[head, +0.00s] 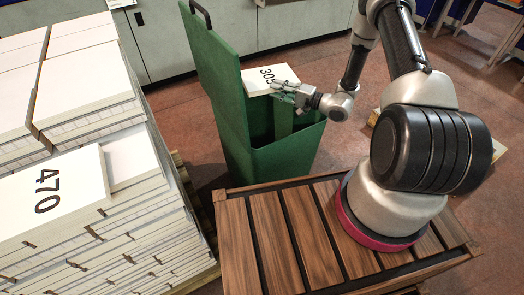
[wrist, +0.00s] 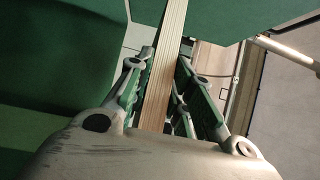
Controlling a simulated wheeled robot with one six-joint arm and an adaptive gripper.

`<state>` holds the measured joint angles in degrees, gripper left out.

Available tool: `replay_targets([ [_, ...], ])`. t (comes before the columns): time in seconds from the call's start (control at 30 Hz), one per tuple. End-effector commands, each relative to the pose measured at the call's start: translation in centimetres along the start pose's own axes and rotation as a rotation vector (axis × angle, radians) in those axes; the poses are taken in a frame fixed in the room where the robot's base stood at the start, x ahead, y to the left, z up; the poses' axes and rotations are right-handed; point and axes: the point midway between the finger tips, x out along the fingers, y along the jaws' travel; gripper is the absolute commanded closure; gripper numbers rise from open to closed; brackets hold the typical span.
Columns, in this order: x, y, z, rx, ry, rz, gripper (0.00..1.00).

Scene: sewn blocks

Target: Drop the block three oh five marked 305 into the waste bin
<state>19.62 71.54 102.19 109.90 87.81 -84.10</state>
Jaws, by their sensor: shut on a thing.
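The block marked 305 (head: 265,77) is a white-topped sewn block with its number facing up. My gripper (head: 286,92) is shut on its near edge and holds it over the opening of the waste bin. In the wrist view the block (wrist: 165,60) shows as a stack of page edges between the two fingers of my gripper (wrist: 165,85). The waste bin (head: 225,105) is green, with its tall lid standing open at the left. The inside floor of the bin is hidden.
A pallet stack of white blocks stands at the left, with a block marked 470 (head: 62,196) on top. My arm rises from a slatted wooden platform (head: 272,240) in front of the bin. Grey cabinets (head: 165,40) line the back. Red-brown floor is free right of the bin.

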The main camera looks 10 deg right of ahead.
Motion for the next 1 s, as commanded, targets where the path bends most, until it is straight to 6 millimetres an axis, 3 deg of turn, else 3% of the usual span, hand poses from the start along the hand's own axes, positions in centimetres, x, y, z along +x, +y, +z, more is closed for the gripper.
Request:
replay_targets([
  [0.4,0.0,4.4,-0.1,-0.001,0.003,-0.002,1.00],
  [0.77,0.0,4.9,-0.1,-0.002,0.003,-0.002,1.00],
  [0.8,0.0,4.9,-0.1,-0.002,0.003,-0.002,0.76],
  [0.93,0.0,4.9,-0.1,-0.002,0.003,-0.002,0.53],
  [1.0,0.0,4.9,-0.1,-0.002,0.003,-0.002,0.53],
])
